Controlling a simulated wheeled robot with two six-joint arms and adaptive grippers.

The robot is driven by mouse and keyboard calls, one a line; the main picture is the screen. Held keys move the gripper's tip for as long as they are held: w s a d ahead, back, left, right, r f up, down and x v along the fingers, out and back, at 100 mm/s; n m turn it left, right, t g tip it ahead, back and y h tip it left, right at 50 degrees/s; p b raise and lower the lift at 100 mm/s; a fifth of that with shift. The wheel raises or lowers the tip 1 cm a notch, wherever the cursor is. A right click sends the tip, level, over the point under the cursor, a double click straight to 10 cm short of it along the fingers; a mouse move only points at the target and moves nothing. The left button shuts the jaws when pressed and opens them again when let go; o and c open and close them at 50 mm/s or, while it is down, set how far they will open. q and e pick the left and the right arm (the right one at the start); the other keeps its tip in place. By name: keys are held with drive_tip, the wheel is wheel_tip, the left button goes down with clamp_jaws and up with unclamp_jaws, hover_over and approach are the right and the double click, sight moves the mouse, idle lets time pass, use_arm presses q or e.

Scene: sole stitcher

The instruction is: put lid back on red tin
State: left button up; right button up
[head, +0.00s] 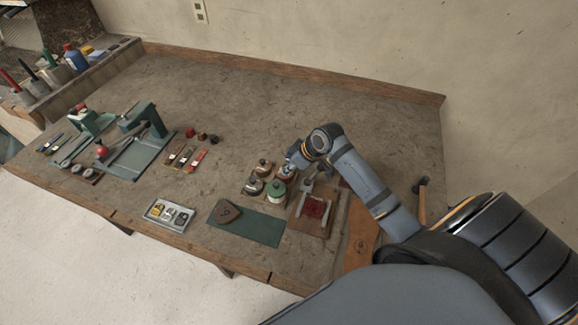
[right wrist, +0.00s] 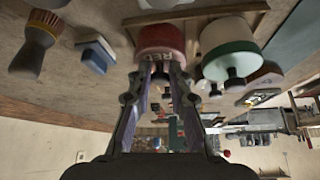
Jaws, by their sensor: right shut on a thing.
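The red tin (right wrist: 160,38), with lettering on its side, stands in front of my right gripper (right wrist: 162,82) in the right wrist view, which is upside down. The right gripper's fingers are closed around the dark knob of a lid (right wrist: 160,70) at the tin's top. The lid appears at or against the rim; whether it is fully seated I cannot tell. In the head view the right gripper (head: 291,168) is over the tin group, largely hiding the red tin (head: 286,173). My left gripper is not in view.
A green tin (head: 276,190) with a dark knob stands close beside it, with other tins (head: 253,186) to the left. A wooden board (head: 310,226) with a red pad is to the right. A green mat (head: 258,230) lies in front. The table's back area is clear.

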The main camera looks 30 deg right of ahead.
drive_tip(key=shift+r+p, duration=0.1)
drive_tip(key=shift+p, duration=0.6)
idle(0.5)
drive_tip(key=shift+f+p, duration=0.2)
drive_tip(key=shift+p, duration=0.4)
idle(1.0)
idle(0.4)
drive_tip(key=o, duration=0.9)
drive_tip(key=o, duration=0.5)
drive_tip(key=shift+c, duration=0.2)
